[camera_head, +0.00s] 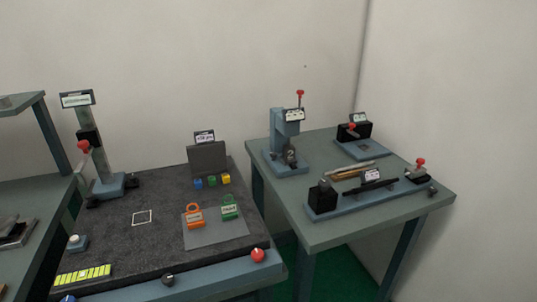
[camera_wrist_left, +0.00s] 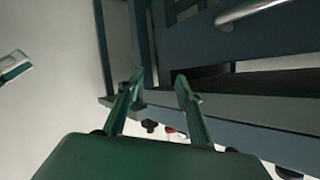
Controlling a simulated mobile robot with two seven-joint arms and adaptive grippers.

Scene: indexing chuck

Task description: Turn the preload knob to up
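No label that I can read marks the preload knob, so I cannot tell which knob it is. A black round knob (camera_head: 168,280) sits on the front edge of the dark-topped bench. A red round knob (camera_head: 258,255) sits on the same edge, farther right. A blue knob (camera_head: 68,298) is partly cut off at the bottom left. My left gripper (camera_wrist_left: 160,78) shows in the left wrist view with its two green fingers apart and nothing between them. It is not in the head view. My right gripper is in neither view.
The dark bench (camera_head: 150,250) carries a red-handled column stand (camera_head: 100,160), orange and green padlock-like tags (camera_head: 195,217) and a yellow strip (camera_head: 83,274). A second table (camera_head: 330,225) at the right holds a press (camera_head: 285,140) and fixtures. A shelf stands at the left.

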